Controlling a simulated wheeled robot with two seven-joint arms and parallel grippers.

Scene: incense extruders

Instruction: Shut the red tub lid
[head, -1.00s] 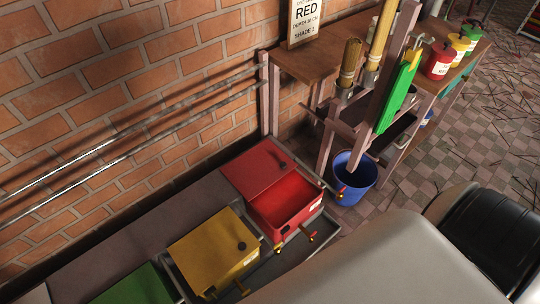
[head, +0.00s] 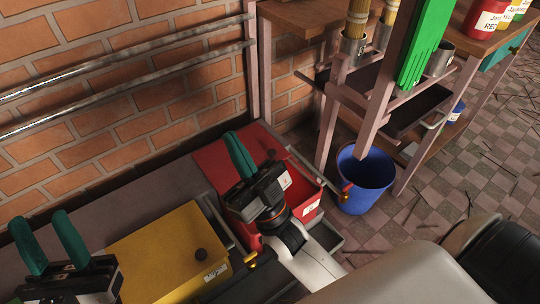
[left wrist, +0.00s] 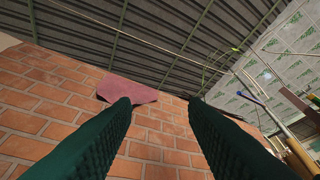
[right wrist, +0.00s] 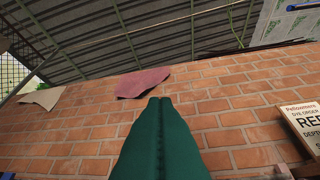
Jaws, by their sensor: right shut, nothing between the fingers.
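The red tub (head: 302,197) stands against the brick wall in the middle of the head view. My left gripper (head: 40,224) is at the lower left, open and empty, fingers up.
A yellow tub (head: 160,250) with its lid on stands left of the red one. Metal pipes run along the wall.

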